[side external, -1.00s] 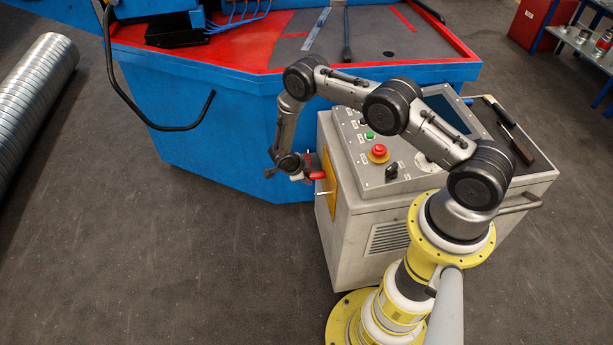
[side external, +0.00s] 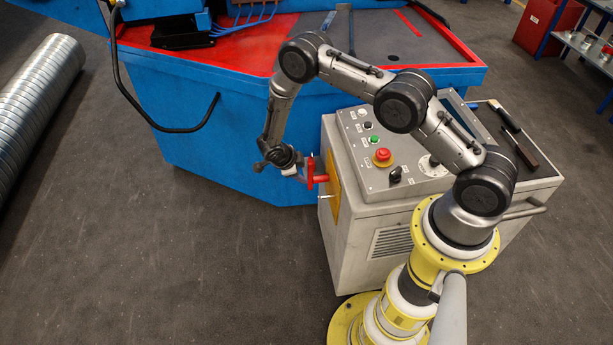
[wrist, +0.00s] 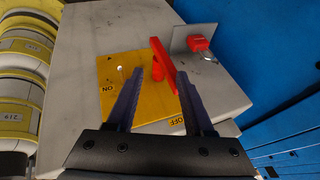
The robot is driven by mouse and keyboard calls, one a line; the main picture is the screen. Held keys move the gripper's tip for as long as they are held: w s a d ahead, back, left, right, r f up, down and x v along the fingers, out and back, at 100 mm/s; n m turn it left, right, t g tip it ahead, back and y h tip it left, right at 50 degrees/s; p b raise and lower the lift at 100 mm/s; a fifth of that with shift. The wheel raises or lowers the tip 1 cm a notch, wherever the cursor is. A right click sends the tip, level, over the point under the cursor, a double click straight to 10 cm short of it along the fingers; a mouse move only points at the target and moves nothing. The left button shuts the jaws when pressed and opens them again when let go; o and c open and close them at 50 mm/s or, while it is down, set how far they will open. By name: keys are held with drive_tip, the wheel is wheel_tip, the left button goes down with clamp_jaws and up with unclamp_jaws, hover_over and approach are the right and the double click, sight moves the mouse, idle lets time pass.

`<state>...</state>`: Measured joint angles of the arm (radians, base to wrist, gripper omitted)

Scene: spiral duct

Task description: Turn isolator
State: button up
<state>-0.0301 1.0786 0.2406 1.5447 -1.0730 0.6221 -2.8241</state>
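The isolator is a red handle (wrist: 163,62) on a yellow plate (wrist: 113,78) on the side of the grey cabinet. The plate is marked ON at the left and OFF near the bottom. In the wrist view the handle lies slantwise, its upper end leaning left, between the ON and OFF marks. My gripper (wrist: 160,72) is open, with the handle showing between its fingers, nearer the right one. I cannot tell whether the fingers touch it. In the side view my gripper (side external: 300,174) is beside the cabinet's left face, at the red parts (side external: 320,179).
A red block (wrist: 198,43) on a grey bracket sits beyond the plate. The control cabinet (side external: 375,220) has a red emergency button (side external: 382,157) and a black knob on top. A blue machine (side external: 225,120) stands behind.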

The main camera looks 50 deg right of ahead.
drive_tip(key=shift+v, duration=2.2)
